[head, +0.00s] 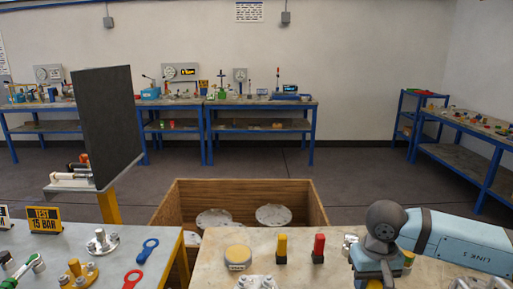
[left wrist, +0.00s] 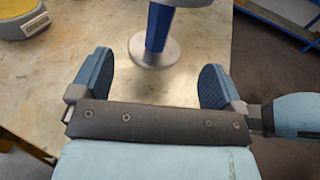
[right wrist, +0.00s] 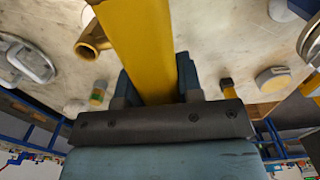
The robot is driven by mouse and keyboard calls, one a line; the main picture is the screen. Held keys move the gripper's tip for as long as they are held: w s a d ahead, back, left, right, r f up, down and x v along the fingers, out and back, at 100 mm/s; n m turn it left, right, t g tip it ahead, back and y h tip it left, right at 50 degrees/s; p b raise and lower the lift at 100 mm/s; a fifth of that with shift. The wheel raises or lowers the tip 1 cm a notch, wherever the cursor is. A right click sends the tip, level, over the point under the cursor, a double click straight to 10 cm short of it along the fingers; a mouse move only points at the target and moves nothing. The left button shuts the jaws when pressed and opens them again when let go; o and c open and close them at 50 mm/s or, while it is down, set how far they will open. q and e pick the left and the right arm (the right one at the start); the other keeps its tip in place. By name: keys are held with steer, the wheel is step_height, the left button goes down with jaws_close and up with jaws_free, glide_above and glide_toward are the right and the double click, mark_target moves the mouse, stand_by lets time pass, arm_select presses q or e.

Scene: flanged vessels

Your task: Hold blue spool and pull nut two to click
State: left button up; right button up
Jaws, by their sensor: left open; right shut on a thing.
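The blue spool (left wrist: 160,28) stands upright in the left wrist view, a blue post with a pale grey round foot on the worn bench top. My left gripper (left wrist: 155,78) is open, and the spool stands ahead of the gap between its fingers, apart from both. In the right wrist view my right gripper (right wrist: 156,88) is shut on a long yellow bar (right wrist: 140,45), which runs out of the top of the picture. The bar's far end is out of view. I cannot make out nut two. Neither gripper's fingers can be made out in the head view.
A yellow-topped round piece (head: 237,256), a yellow peg (head: 282,248) and a red peg (head: 318,248) stand on the bench. A wooden crate (head: 240,188) holds pale discs behind it. A dark panel (head: 105,125) rises at left. A brass fitting (right wrist: 92,42) lies beside the bar.

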arm_select(q)
steer(key=shift+w+d, duration=0.25)
steer(key=shift+d, duration=0.15)
steer(key=shift+p+x, duration=0.3)
steer(key=shift+x, duration=4.25)
steer(key=shift+s, duration=0.1)
steer(key=c, duration=1.4)
